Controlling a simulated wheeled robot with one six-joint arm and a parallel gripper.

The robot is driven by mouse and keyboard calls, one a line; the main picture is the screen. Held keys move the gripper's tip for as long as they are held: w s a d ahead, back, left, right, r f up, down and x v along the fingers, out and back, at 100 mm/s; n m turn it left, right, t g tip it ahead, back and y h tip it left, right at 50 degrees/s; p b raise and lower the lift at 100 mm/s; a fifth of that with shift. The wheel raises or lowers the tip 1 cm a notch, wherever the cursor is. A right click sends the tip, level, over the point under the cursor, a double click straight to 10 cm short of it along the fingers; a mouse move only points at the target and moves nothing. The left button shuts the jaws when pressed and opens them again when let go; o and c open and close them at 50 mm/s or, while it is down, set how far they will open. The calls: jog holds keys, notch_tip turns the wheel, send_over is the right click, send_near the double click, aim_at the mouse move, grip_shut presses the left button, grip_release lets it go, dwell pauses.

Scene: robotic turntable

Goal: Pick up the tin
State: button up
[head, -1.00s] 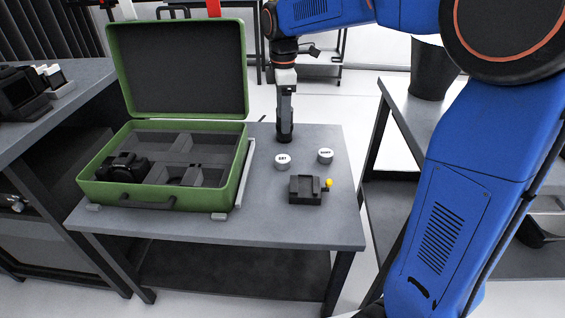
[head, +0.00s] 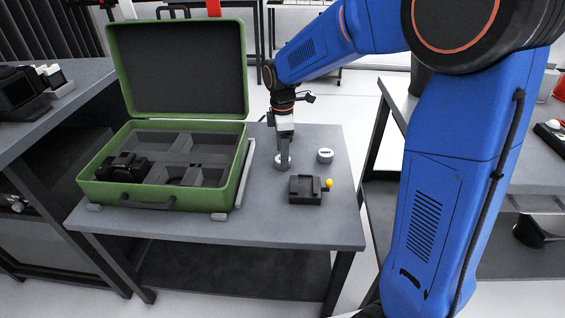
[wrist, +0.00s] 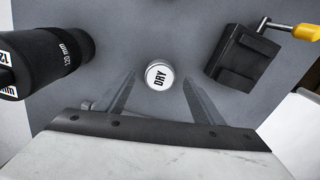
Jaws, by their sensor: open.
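A small round tin with a white lid marked DRY (wrist: 159,76) stands on the grey table. In the head view this tin (head: 277,161) is partly hidden by my gripper (head: 284,158). My gripper is open and points down at the DRY tin. In the wrist view its two fingers lie apart to either side of the tin, with a gap showing on both sides. How far the fingertips are above the table is unclear.
A black block with a yellow knob (head: 305,190) sits in front of the tins.

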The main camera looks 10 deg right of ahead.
jog(key=shift+f, duration=0.8)
jog(key=c, duration=1.1)
jog(key=shift+c, duration=0.2)
jog(key=shift+r, duration=0.15)
